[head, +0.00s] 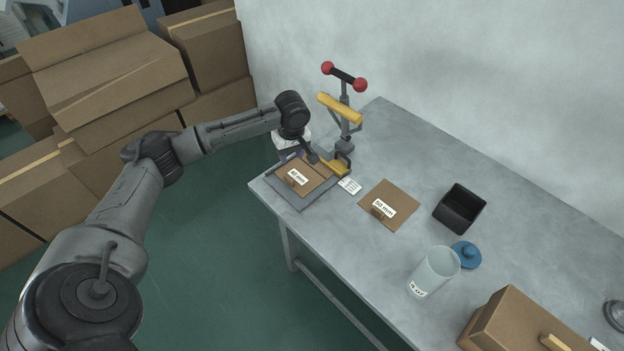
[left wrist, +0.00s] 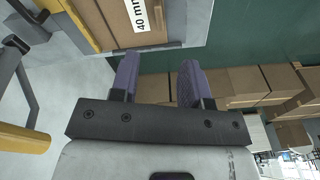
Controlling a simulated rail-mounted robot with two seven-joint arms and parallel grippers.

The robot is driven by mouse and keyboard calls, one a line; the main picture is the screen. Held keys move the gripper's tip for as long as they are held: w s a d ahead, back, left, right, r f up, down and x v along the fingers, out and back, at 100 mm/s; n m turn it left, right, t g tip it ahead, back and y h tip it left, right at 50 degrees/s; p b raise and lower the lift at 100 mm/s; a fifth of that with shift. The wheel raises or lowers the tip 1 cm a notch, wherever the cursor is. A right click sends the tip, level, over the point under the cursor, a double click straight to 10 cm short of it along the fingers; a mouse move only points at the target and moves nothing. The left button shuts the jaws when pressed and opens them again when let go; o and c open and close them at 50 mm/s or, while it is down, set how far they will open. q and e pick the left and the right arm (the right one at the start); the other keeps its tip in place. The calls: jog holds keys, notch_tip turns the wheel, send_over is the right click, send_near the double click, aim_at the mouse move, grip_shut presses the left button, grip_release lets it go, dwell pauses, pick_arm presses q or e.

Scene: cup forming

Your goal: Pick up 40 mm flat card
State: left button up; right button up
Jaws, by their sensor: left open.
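The 40 mm flat card (head: 313,171) is a brown square with a white label, lying on a grey tray (head: 301,203) at the table's left corner. In the left wrist view the card (left wrist: 113,16) shows at the top, its label reading 40 mm, with a small brown tab at its edge. My left gripper (head: 287,157) is over the tray's far left side, beside the card. Its two purple fingers (left wrist: 158,57) are apart with nothing held between them; their height above the tray is hard to judge. My right gripper is not in view.
A hand press (head: 341,110) with red knobs and yellow parts stands close behind the tray. To the right are a 50 mm card (head: 402,194), a black bin (head: 460,208), a clear cup (head: 434,271), a blue lid (head: 466,255) and a cardboard box (head: 515,322). Boxes (head: 110,75) are stacked left.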

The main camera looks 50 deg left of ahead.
pick_arm(q)
jog(key=a+n, duration=0.1)
jog(key=n, duration=0.1)
jog(key=n+b, duration=0.2)
send_over(289, 177)
jog(key=f, duration=0.5)
jog(key=d+f, duration=0.1)
jog(key=f, duration=0.1)
jog(key=shift+s+f, duration=0.1)
jog(key=shift+f, duration=0.25)
jog(key=shift+a+f+b, duration=0.15)
jog(key=shift+f+b, duration=0.15)
jog(key=shift+f, duration=0.7)
jog(key=shift+a+f+b, duration=0.2)
jog(key=shift+f+b, duration=0.1)
jog(key=shift+f, duration=0.65)
jog(key=shift+a+f+b, duration=0.15)
jog(key=shift+f+b, duration=0.15)
jog(key=shift+f, duration=0.7)
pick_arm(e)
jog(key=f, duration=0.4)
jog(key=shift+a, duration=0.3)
pick_arm(q)
grip_shut()
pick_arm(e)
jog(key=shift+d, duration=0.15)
